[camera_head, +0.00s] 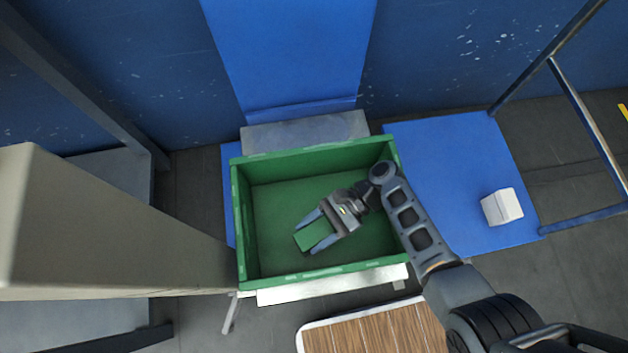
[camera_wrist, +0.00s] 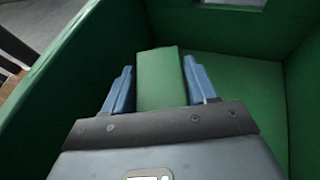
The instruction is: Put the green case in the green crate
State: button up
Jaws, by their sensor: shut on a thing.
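The green case (camera_head: 314,232) is a small green block between the blue fingers of my gripper (camera_head: 317,230). In the wrist view the green case (camera_wrist: 160,78) stands between the two fingers of my gripper (camera_wrist: 158,90), which is shut on it. The green crate (camera_head: 242,225) is a large open box, and my gripper and the case are within its walls as seen from above. The crate's walls (camera_wrist: 235,30) surround the case in the wrist view. I cannot tell whether the case touches the crate floor. No other thing shows inside the crate.
A white box (camera_head: 502,206) lies on a blue mat (camera_head: 440,165) at the right. A blue metal frame (camera_head: 580,110) stands at the far right. A wooden-topped surface (camera_head: 370,335) is in front of the crate. A blue chute or panel (camera_head: 290,50) rises behind it.

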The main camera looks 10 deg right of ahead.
jog(key=o, duration=1.2)
jog(key=p+v, duration=0.1)
jog(key=v, duration=1.1)
